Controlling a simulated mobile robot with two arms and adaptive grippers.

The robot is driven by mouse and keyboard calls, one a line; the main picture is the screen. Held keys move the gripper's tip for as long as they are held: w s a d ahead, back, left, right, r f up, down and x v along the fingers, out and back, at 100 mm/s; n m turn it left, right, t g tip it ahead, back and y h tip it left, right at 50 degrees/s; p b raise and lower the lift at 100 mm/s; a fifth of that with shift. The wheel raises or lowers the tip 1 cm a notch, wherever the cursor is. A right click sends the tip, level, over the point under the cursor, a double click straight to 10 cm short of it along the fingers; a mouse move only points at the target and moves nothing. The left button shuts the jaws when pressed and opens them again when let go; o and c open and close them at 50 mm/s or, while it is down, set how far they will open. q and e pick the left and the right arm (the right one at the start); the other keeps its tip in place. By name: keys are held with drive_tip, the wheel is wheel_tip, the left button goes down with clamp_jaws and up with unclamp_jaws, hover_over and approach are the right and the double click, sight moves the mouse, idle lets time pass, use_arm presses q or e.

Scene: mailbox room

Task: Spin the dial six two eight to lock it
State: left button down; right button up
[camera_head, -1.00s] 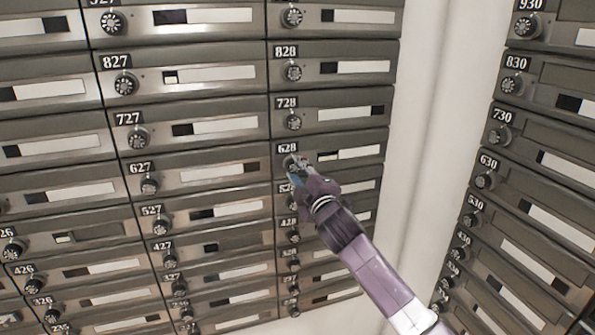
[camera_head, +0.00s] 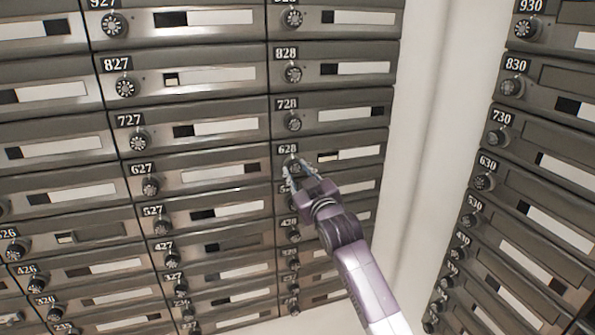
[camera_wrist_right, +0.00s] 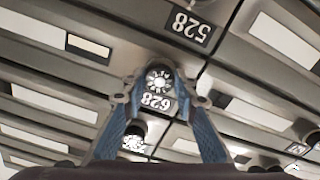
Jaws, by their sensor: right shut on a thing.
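The dial of mailbox 628 (camera_head: 294,163) is a small round dark knob under its number plate in the middle column of the head view. In the wrist view the picture is upside down; the dial (camera_wrist_right: 160,79) shows a white starburst face by the 628 plate (camera_wrist_right: 157,102). My right gripper (camera_head: 300,172) is at this dial, its blue fingers (camera_wrist_right: 162,92) on either side of it, shut on it. The dial's exact setting is too small to read. My left gripper is not in view.
Mailbox 728's dial (camera_head: 293,122) is just above, and the 528 plate (camera_wrist_right: 192,26) shows in the wrist view. More grey mailbox doors with dials fill the left. A pale wall strip (camera_head: 430,130) separates them from another bank (camera_head: 540,160) at right.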

drive_tip(key=shift+m, duration=0.7)
drive_tip(key=o, duration=1.2)
drive_tip(key=shift+c, duration=0.2)
drive_tip(key=v, duration=1.2)
drive_tip(key=shift+f, duration=0.1)
